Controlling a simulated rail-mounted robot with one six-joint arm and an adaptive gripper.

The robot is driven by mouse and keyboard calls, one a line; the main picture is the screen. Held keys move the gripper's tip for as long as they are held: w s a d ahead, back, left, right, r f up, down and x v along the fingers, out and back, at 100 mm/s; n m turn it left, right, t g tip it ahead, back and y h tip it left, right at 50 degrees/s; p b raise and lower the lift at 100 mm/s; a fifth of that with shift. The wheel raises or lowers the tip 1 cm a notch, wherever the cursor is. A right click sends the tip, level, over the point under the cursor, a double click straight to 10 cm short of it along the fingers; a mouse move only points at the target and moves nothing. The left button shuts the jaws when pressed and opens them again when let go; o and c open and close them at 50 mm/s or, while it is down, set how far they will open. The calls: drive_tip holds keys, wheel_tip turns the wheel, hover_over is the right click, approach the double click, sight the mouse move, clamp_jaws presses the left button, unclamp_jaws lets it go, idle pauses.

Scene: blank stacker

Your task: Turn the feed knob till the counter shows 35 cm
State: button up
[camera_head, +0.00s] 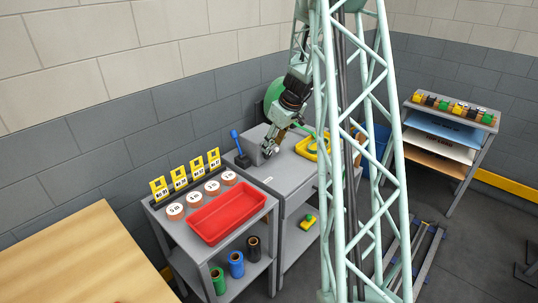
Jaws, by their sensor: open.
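My gripper (272,148) is at the right side of a small grey box (255,137) on top of a grey cabinet (266,177). Its fingers point down and left towards the box face. The jaws are open. A small pale round part shows between or beside the fingertips; it may be the feed knob, but it is too small and covered to be sure. I cannot tell whether the fingers touch it. No counter reading is legible in this view.
A blue-handled tool (236,141) stands left of the box. A yellow tray (312,148) lies to its right. A red tray (226,213), several labelled discs and yellow cards fill the left cart. A rack (452,128) of sheets stands at right. My lattice column hides part of the middle.

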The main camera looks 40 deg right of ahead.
drive_tip(key=shift+b+x, duration=0.4)
drive_tip(key=shift+x, duration=2.9)
drive_tip(key=c, duration=0.8)
